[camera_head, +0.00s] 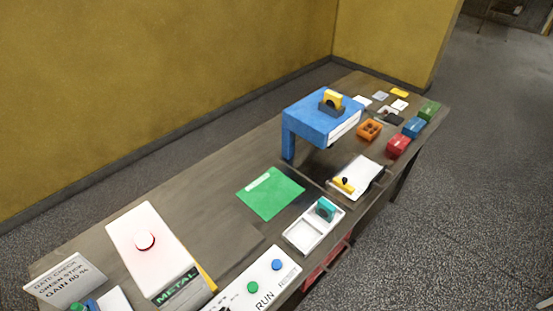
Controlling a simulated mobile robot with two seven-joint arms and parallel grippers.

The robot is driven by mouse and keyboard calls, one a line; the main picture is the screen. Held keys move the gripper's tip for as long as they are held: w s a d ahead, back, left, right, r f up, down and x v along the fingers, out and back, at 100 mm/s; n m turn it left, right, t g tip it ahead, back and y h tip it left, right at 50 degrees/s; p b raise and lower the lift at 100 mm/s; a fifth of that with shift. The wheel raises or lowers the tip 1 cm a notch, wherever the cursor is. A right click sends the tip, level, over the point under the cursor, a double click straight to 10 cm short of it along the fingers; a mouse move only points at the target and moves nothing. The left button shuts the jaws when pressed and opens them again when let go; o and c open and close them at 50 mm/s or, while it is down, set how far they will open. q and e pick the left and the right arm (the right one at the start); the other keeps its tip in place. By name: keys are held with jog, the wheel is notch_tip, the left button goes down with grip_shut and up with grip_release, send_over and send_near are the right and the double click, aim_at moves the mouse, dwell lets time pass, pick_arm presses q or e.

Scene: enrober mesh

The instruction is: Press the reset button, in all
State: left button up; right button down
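A white control panel (263,278) lies at the near edge of the table, cut off by the bottom of the head view. It carries a green button (252,287) by the word RUN and a blue button (277,264) to its right. Small lettering beside the blue button starts with R and is too small to read surely. Nothing covers either button. Neither of my grippers shows in the head view.
A white box (149,245) with a red-rimmed white dome and a METAL sign stands left. A white tray (303,238) with a teal block, a green sheet (269,193) and a blue stand (318,113) occupy the table's middle. Coloured boxes stand at the far right end.

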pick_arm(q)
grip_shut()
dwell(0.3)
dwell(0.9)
